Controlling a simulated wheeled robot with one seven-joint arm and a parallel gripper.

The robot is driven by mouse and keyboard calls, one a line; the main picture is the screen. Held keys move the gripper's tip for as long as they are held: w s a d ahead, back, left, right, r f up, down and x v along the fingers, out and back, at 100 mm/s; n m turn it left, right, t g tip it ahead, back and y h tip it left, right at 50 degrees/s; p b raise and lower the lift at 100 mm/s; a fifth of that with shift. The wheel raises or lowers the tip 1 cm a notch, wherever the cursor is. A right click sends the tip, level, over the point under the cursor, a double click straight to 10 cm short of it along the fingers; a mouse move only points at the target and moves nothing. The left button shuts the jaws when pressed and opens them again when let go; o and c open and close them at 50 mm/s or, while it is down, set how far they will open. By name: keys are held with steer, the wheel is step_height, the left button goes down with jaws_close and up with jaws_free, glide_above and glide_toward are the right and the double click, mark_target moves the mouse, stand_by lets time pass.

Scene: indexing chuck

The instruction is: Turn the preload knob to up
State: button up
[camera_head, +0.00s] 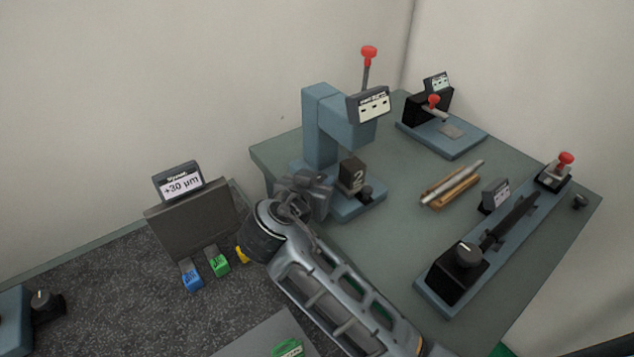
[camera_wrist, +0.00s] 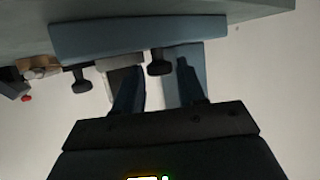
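A blue bench press (camera_head: 320,130) stands on the green table, with a dark block marked "2" (camera_head: 352,174) on its base. One black knob (camera_head: 366,193) sits at the base's front right; it also shows in the wrist view (camera_wrist: 80,80). A second black knob (camera_wrist: 158,63) shows in the wrist view between my fingertips; in the head view my gripper hides that spot. I cannot read which knob is the preload one, nor its pointer. My gripper (camera_head: 308,194) is at the base's left; its fingers (camera_wrist: 160,75) look apart, contact unclear.
A gauge with a "+30 µm" display (camera_head: 182,186) and blue, green and yellow tabs stand left of my arm. Another pointer knob (camera_head: 42,298) is at far left. A long blue fixture with a black knob (camera_head: 467,255) lies right.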

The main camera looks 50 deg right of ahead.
steer(key=c, duration=0.7)
steer(key=shift+s+d+f+n+t+y, duration=0.1)
steer(key=shift+s+n+t+y, duration=0.2)
steer(key=shift+n+t, duration=0.4)
steer(key=shift+c, duration=0.2)
steer(key=shift+n+t+y, duration=0.6)
steer(key=shift+n+t, duration=0.3)
steer(key=o, duration=0.7)
steer(key=shift+o, duration=0.2)
steer(key=shift+w, duration=0.1)
